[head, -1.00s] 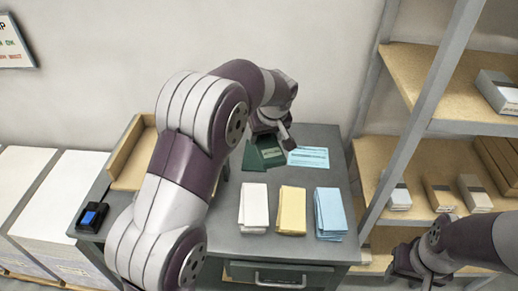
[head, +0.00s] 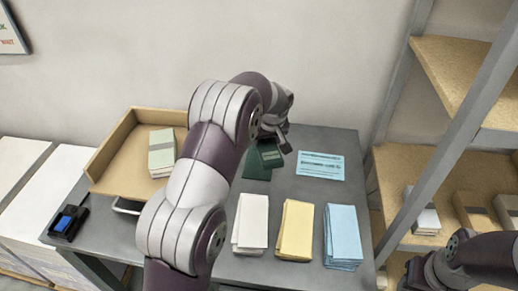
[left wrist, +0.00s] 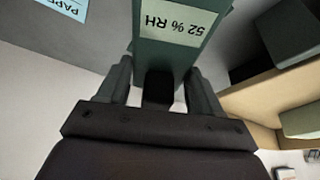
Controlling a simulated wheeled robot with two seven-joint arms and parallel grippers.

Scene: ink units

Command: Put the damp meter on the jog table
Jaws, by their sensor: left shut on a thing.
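The damp meter (head: 270,157) is a dark green block with a pale readout. It is at the back of the grey table, left of a light blue sheet. My left gripper (head: 277,137) is shut on it, partly hidden by its own wrist. In the left wrist view the meter (left wrist: 160,53) sits between the two fingers, its label reading "52 % RH" upside down. I cannot tell whether it touches the table. The likely jog table is the wooden, low-walled tray (head: 118,170) at the back left, partly behind my left arm. My right gripper (head: 412,277) is at the lower right, its jaws unclear.
A pale green stack (head: 161,153) lies in the tray. White (head: 250,222), yellow (head: 295,230) and blue (head: 343,236) paper stacks line the front. The blue sheet (head: 320,165) lies behind. A black device (head: 68,222) sits at the left corner. A shelf rack (head: 440,130) stands right.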

